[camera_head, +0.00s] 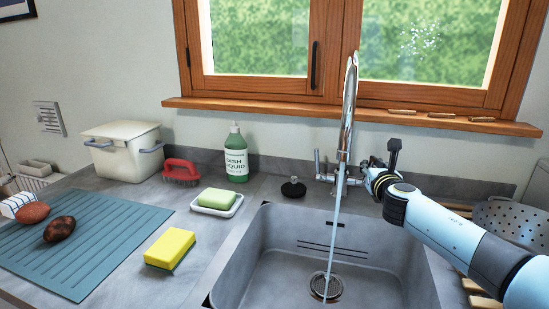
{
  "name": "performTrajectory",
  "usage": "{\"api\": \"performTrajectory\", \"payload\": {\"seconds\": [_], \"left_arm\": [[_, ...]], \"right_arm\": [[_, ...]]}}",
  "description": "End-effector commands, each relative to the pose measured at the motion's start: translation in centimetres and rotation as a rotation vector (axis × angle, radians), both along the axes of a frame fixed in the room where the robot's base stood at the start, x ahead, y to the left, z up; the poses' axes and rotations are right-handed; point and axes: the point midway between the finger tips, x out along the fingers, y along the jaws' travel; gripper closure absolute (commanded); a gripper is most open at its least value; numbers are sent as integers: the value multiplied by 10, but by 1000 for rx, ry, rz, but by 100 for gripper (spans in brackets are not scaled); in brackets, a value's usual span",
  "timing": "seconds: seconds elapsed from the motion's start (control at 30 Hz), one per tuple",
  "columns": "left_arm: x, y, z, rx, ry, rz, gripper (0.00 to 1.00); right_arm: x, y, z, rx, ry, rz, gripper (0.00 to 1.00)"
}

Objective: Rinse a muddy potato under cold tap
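A dark brown, muddy-looking potato (59,229) lies on the blue ribbed drying mat (100,240) at the left. A redder potato (33,213) lies just behind it. A thin stream of water (333,235) runs from the tall chrome tap (349,105) into the grey sink (275,255), down to the drain (326,286). My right gripper (372,170) is at the right side of the tap's base, close to its right handle. Its fingers are small and partly hidden, so their opening and any contact are unclear. My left gripper is out of view.
A yellow sponge (170,248), green soap on a white dish (217,203), a red brush (181,171), dish liquid (236,158) and a black plug (293,188) stand between mat and sink. A cream bin (122,155) is behind the mat. A colander (512,222) stands right.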

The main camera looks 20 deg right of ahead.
Motion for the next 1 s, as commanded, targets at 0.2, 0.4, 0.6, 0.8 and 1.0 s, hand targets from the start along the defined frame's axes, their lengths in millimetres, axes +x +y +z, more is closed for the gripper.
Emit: {"api": "performTrajectory", "payload": {"seconds": [0.2, 0.4, 0.6, 0.8, 1.0], "left_arm": [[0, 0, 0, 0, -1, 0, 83], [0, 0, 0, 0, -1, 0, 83], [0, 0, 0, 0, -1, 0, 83], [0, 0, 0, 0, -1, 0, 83], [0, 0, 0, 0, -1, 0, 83]], "right_arm": [[0, 1, 0, 4, -2, 2, 74], [0, 0, 0, 2, -1, 1, 65], [-3, 2, 0, 1, -1, 1, 65], [-30, 16, 2, 2, 0, 4, 65], [-71, 37, 6, 2, 0, 4, 65]]}}
